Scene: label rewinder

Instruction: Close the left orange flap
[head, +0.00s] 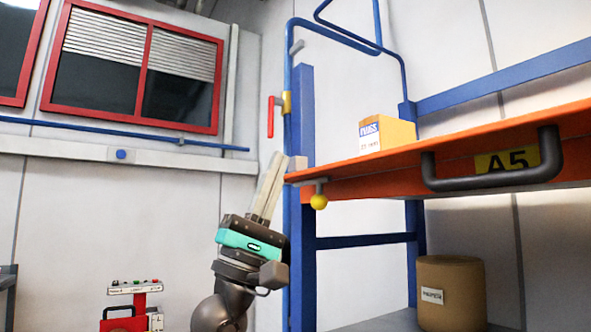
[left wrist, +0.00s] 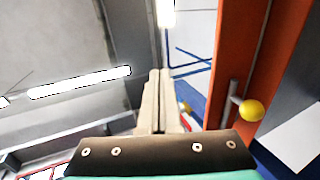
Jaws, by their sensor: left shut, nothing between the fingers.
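An orange panel (head: 375,172) with a dark bar handle (head: 490,172) and a yellow A5 label (head: 507,161) runs across the right half of the head view. I cannot tell whether it is the left flap. A yellow ball knob (head: 319,201) hangs on a short stem under its left end. My left gripper (head: 275,162) is shut and empty, fingers pointing up, just left of the panel's left end. In the left wrist view, the shut fingers (left wrist: 157,78) are left of an orange panel (left wrist: 232,60) and the yellow knob (left wrist: 251,110). My right gripper is not in view.
A blue post (head: 301,250) rises just right of my left gripper, with a red handle (head: 271,117) higher up. A yellow carton (head: 400,133) shows above the panel. A brown roll (head: 450,290) stands below. A red device (head: 130,305) is at lower left.

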